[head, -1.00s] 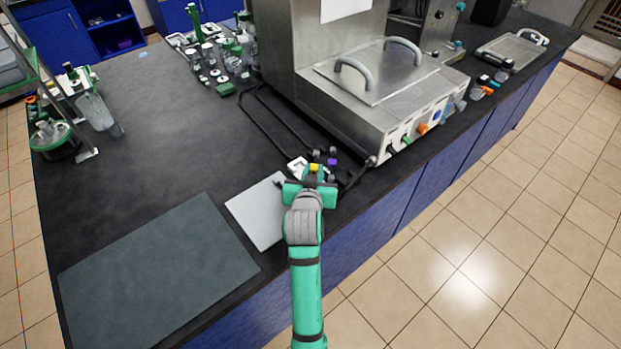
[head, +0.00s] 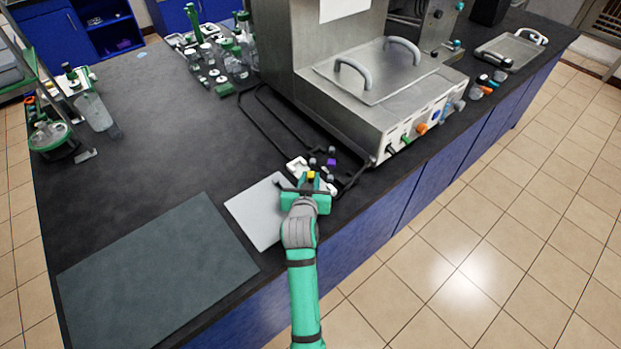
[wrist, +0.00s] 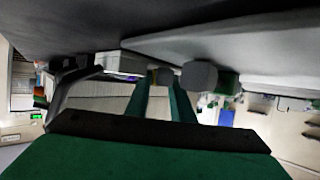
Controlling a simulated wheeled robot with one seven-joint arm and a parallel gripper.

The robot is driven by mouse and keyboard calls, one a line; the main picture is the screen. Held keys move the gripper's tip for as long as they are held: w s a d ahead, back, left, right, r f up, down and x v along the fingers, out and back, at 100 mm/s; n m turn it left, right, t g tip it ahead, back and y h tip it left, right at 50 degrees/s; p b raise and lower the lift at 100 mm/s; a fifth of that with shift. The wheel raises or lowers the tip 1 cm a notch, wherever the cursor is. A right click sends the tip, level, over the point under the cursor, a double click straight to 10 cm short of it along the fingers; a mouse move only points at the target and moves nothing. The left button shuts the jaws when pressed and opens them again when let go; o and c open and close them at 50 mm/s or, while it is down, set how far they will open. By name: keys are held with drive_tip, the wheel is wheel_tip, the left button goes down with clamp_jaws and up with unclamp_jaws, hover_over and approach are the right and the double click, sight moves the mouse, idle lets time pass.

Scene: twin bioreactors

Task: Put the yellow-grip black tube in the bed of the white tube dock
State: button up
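The yellow-grip black tube (head: 311,175) is in my gripper (head: 308,186), which is shut on its yellow grip. The tube lies roughly level across the fingers, just above the bench's near edge. In the wrist view, the green fingers (wrist: 161,84) close on a dull yellow band, and a grey rounded end (wrist: 200,76) sticks out to the right. The white tube dock (head: 296,164) shows just beyond the gripper. Its bed is largely hidden, and I cannot tell whether the tube touches anything below.
A pale grey plate (head: 256,212) lies left of the gripper, and a dark mat (head: 155,270) farther left. A purple-marked piece (head: 332,162) and black tubing (head: 275,127) lie beyond. The steel bioreactor unit (head: 385,105) stands to the right.

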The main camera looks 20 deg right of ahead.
drive_tip(key=shift+o, duration=1.4)
drive_tip(key=shift+r, duration=0.2)
drive_tip(key=v, duration=1.2)
drive_tip(key=shift+r, duration=0.1)
drive_tip(key=shift+d, duration=0.1)
